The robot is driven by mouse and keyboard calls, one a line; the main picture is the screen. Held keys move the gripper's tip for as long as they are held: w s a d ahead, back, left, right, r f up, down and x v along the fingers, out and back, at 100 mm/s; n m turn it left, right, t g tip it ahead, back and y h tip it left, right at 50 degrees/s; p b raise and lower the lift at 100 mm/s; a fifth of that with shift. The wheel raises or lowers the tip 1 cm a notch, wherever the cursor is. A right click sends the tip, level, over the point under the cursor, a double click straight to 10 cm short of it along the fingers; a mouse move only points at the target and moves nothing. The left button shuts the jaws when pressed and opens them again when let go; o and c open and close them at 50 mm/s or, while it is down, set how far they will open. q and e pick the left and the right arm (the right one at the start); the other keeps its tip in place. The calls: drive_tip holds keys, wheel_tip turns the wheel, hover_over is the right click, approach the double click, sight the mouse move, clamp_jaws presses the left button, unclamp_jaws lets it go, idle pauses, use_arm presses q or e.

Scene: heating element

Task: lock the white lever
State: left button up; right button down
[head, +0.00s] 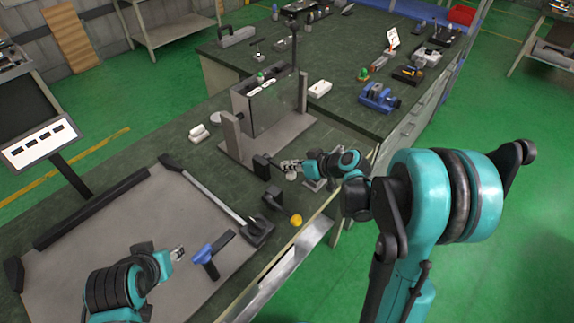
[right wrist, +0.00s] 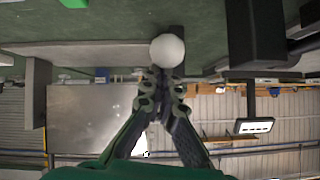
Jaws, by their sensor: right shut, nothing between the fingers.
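The white lever's round white knob (head: 291,177) is in the head view, at the front right of the grey fixture plate, below my right gripper (head: 290,165). In the right wrist view the white knob (right wrist: 167,50) is just beyond the tips of my right gripper (right wrist: 164,80), which is shut with nothing between its fingers. The fingertips are very close to the knob; I cannot tell whether they touch it. My left gripper (head: 178,253) is over the near-left panel, away from the lever; its fingers are too small to judge.
A yellow ball knob (head: 296,220) with a black bracket (head: 272,197) is nearer me. A blue-handled part (head: 212,250) stands near my left gripper. The upright grey metal box (head: 275,105) stands behind the lever. A monitor (head: 38,143) is at the left.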

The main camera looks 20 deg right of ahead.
drive_tip(key=shift+s+f+b, duration=0.3)
drive_tip(key=shift+s+f, duration=0.05)
drive_tip(key=shift+f, duration=0.15)
idle(0.3)
drive_tip(key=v, duration=1.2)
drive_tip(key=shift+w+r, duration=0.25)
drive_tip(key=shift+r, duration=0.2)
drive_tip(key=shift+a, duration=0.1)
drive_tip(key=s+a+m+g+h, duration=0.1)
drive_tip(key=s+a+m+h, duration=0.1)
drive_tip(key=s, duration=0.5)
drive_tip(key=s+a+f+m+h, duration=0.1)
drive_tip(key=s+a+h, duration=0.3)
drive_tip(key=s, duration=0.4)
drive_tip(key=shift+m+g+h, duration=0.4)
drive_tip(key=shift+m, duration=0.5)
